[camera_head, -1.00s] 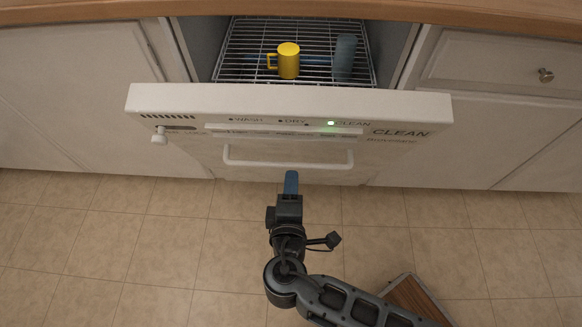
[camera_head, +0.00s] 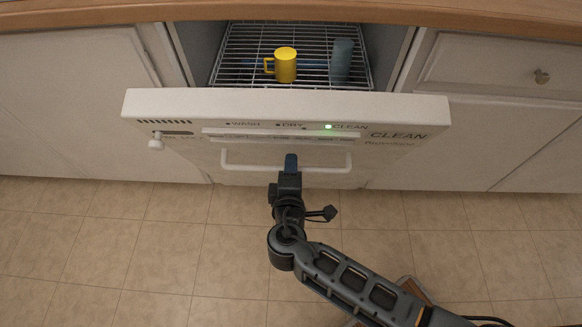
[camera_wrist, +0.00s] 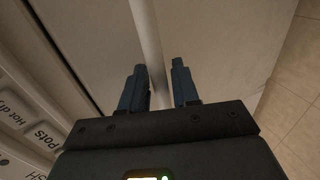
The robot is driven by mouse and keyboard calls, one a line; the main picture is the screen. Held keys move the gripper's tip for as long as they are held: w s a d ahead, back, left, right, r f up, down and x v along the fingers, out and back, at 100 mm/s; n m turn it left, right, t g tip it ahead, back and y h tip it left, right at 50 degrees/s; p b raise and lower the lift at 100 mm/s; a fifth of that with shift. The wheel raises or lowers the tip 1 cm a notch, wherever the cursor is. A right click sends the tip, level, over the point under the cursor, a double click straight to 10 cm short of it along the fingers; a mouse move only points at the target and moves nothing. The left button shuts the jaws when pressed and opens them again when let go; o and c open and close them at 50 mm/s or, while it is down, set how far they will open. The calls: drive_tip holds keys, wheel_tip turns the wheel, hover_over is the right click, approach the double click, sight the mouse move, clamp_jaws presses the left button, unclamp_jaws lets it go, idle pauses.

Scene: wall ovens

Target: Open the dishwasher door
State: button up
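The white dishwasher door (camera_head: 230,104) is tilted partly open toward me in the head view, with its rack showing behind. Its white bar handle (camera_head: 250,166) runs across the front face. My gripper (camera_head: 291,160) is at the middle of the handle. In the wrist view, my gripper (camera_wrist: 160,86) has its two blue fingers apart, and the handle bar (camera_wrist: 146,35) runs into the gap between them. The bar looks closer to the left finger, and a gap shows beside the right finger. I cannot tell whether either finger touches it.
A wire rack (camera_head: 246,72) inside holds a yellow mug (camera_head: 285,66) and a blue-grey cup (camera_head: 341,60). A wooden countertop (camera_head: 100,12) lies above. White cabinets (camera_head: 70,100) flank the dishwasher. The tiled floor (camera_head: 120,240) in front is clear on the left.

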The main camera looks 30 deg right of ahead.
clamp_jaws()
drive_tip(key=shift+f, duration=0.1)
